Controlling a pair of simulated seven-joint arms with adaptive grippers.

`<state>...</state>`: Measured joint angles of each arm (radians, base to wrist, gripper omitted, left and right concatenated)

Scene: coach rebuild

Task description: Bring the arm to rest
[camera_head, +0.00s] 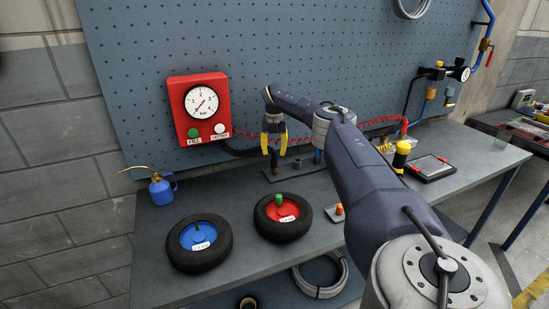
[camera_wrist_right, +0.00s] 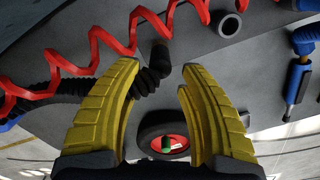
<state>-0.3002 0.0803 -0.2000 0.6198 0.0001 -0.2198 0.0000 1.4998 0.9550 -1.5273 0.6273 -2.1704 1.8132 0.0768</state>
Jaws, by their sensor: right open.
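My right arm reaches in from the lower right of the head view. Its gripper (camera_head: 274,143) points down above the back of the bench, with the yellow fingers spread apart. In the right wrist view the same gripper (camera_wrist_right: 160,78) is open. A black cylindrical piece (camera_wrist_right: 160,55) on a ribbed black hose shows in the gap between the fingers; I cannot tell how far beyond them it is. A red-hubbed wheel with a green cap (camera_wrist_right: 164,138) shows farther off between the fingers. My left gripper is in neither view.
The bench holds a red-hubbed tyre (camera_head: 283,217), a blue-hubbed tyre (camera_head: 198,243), a blue oil can (camera_head: 162,189) and a tablet-like tray (camera_head: 431,168). A red gauge box (camera_head: 199,108) hangs on the pegboard. A red coiled hose (camera_wrist_right: 110,50) runs close to the gripper.

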